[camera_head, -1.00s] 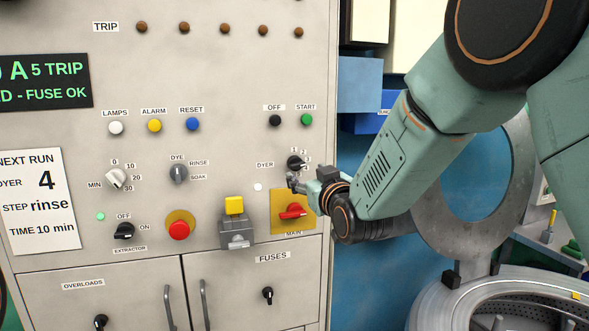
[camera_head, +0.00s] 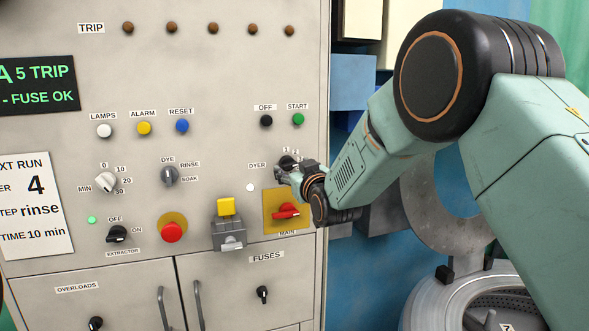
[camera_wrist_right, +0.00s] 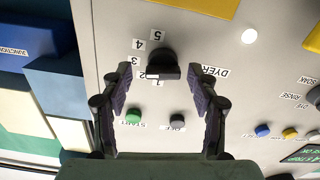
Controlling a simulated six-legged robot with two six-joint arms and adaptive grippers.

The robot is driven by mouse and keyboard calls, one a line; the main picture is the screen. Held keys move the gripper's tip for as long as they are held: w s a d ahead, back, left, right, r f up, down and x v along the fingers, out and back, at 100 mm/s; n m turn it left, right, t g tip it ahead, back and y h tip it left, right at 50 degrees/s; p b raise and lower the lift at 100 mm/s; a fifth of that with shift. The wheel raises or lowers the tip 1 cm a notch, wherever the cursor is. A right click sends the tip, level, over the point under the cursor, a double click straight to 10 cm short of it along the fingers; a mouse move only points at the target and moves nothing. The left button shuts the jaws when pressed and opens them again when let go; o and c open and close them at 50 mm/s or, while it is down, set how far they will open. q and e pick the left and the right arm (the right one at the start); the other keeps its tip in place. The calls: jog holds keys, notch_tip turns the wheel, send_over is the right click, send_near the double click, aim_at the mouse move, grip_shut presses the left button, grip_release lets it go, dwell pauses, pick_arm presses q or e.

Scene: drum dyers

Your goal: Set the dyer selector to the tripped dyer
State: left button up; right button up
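The dyer selector is a black knob (camera_head: 287,161) on the grey panel, with small number labels around it. In the right wrist view the knob (camera_wrist_right: 163,64) shows upside down beside the labels 1 to 5. A dark display (camera_head: 38,85) reads "A 5 TRIP" and "FUSE OK", cut off at left. My left gripper is out of view.
Below the selector is a red main switch (camera_head: 286,211) on a yellow plate. The off button (camera_head: 266,121) and green start button (camera_head: 298,119) sit above it. A white card (camera_head: 33,207) shows dyer 4, rinse. A drum (camera_head: 450,285) stands at right.

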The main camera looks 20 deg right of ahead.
jog(key=shift+a+r, duration=0.1)
jog(key=shift+a, duration=0.2)
jog(key=c, duration=0.6)
jog(key=shift+d, duration=0.2)
jog(key=shift+c, duration=1.4)
jog(key=shift+a, duration=0.1)
jog(key=shift+c, duration=1)
jog(key=shift+m, duration=0.3)
jog(key=m+b, duration=0.1)
jog(key=m, duration=0.2)
jog(key=shift+m+b, duration=0.3)
jog(key=shift+b, duration=0.1)
jog(key=m+b, duration=0.1)
jog(key=m, duration=0.2)
jog(key=shift+m, duration=0.3)
jog(key=m+b, duration=0.1)
jog(key=m, duration=0.3)
jog(key=shift+m, duration=2)
